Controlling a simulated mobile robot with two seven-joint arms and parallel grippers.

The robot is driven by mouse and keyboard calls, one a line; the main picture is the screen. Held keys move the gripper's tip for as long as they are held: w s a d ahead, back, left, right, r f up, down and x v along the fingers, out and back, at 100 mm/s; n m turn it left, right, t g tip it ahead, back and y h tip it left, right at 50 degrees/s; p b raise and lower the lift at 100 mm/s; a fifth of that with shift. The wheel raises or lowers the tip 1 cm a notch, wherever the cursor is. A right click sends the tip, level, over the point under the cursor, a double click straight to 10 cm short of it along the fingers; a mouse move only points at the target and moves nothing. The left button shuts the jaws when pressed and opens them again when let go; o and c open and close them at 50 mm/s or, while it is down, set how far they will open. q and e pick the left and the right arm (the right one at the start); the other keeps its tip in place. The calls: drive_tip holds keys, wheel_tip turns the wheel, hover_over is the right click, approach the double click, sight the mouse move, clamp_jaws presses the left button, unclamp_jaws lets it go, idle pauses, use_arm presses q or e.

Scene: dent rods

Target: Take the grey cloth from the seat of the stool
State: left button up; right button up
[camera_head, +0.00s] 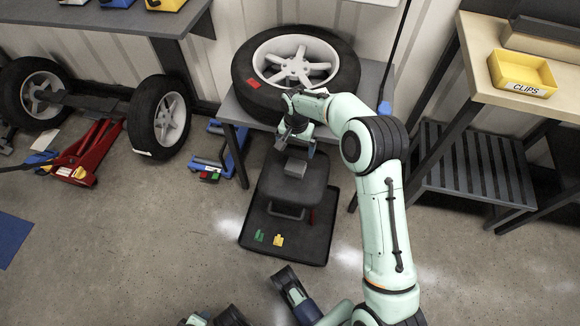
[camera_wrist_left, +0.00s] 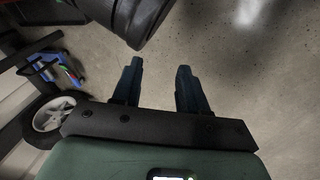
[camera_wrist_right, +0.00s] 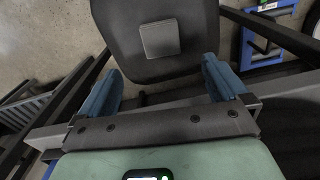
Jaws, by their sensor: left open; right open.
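The grey cloth (camera_head: 295,168) is a small folded square lying on the dark seat of the stool (camera_head: 310,190). In the right wrist view the cloth (camera_wrist_right: 160,39) lies on the seat (camera_wrist_right: 150,69), beyond the fingertips. My right gripper (camera_head: 296,150) is open and empty, with its fingers pointing toward the cloth and apart from it. It also shows in the right wrist view (camera_wrist_right: 162,68), the cloth lying between the lines of its fingers. My left gripper (camera_wrist_left: 158,68) is open and empty over bare floor.
The stool stands on a black tray (camera_head: 300,248) holding a green piece (camera_head: 259,236) and a yellow piece (camera_head: 278,240). Behind it, a grey table (camera_head: 238,110) carries a tyre (camera_head: 343,75). A wooden bench (camera_head: 490,80) stands right; a red jack (camera_head: 88,150) left.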

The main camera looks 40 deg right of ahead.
drive_tip(key=b, duration=0.1)
hover_over(294, 168)
drive_tip(key=f, duration=0.6)
drive_tip(key=shift+s+d+f, duration=0.15)
drive_tip(key=shift+s+d, duration=0.05)
drive_tip(key=shift+d, duration=0.15)
drive_tip(key=shift+w+a+f+b, duration=0.15)
drive_tip(key=shift+f+b, duration=0.4)
drive_tip(key=shift+f, duration=0.9)
drive_tip(key=shift+s+a+f+b, duration=0.15)
drive_tip(key=shift+f+b, duration=0.4)
drive_tip(key=shift+f, duration=0.85)
use_arm(q)
drive_tip(key=s+f+g, duration=0.2)
drive_tip(key=s+f, duration=0.3)
drive_tip(key=s, duration=0.2)
drive_tip(key=shift+a+f+g, duration=0.3)
drive_tip(key=shift+a, duration=0.15)
use_arm(e)
drive_tip(key=shift+w, duration=0.1)
drive_tip(key=c, duration=1)
